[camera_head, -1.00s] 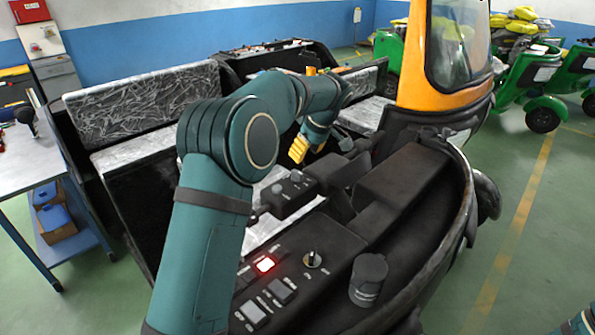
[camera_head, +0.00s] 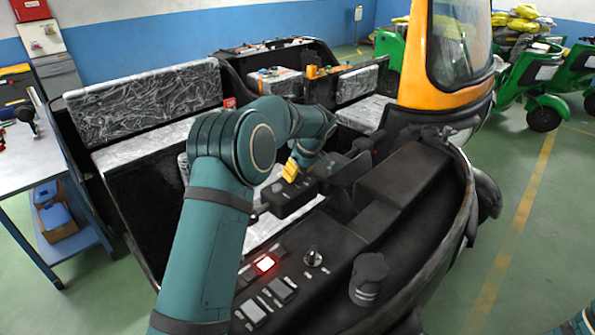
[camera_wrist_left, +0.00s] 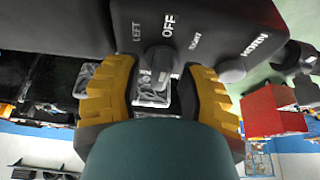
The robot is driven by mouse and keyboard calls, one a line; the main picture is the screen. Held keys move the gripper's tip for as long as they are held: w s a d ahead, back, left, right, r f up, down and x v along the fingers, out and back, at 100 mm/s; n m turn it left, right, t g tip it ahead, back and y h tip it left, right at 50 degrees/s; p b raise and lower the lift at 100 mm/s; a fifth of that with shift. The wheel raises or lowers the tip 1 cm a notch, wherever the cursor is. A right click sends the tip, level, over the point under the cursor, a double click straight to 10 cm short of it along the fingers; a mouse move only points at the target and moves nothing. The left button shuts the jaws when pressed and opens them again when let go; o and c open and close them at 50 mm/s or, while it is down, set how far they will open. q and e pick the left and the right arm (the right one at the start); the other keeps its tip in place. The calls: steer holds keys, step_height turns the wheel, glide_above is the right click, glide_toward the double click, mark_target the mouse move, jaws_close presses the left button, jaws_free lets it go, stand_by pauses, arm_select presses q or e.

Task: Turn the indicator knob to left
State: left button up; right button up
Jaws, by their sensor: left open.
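The indicator knob (camera_wrist_left: 160,57) is a grey knob on a dark control box (camera_head: 290,200) mounted by the handlebar. In the left wrist view it sits below the word OFF, with LEFT and RIGHT on either side. Its exact pointing direction is hard to tell. My left gripper (camera_wrist_left: 160,74) is open, its yellow ribbed fingers on both sides of the knob, apart from it. In the head view my left gripper (camera_head: 291,170) is just above the box. My right gripper is out of view.
A grey horn button (camera_wrist_left: 232,71) sits beside the knob on the same box. The dark dashboard (camera_head: 330,230) carries a lit red switch (camera_head: 265,263), a key switch (camera_head: 313,258) and a round cap (camera_head: 369,270). The orange windshield frame (camera_head: 412,70) rises behind.

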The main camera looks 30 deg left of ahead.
arm_select(q)
jaws_close()
steer(key=shift+n, duration=0.6)
steer(key=shift+n+g, duration=0.5)
steer(key=shift+n, duration=0.2)
steer(key=shift+n+g+p, duration=0.3)
steer(key=shift+n+g, duration=0.1)
steer(key=shift+n, duration=0.7)
steer(key=shift+n+g+p, duration=0.4)
steer(key=shift+n+p, duration=0.15)
steer(key=shift+n, duration=0.45)
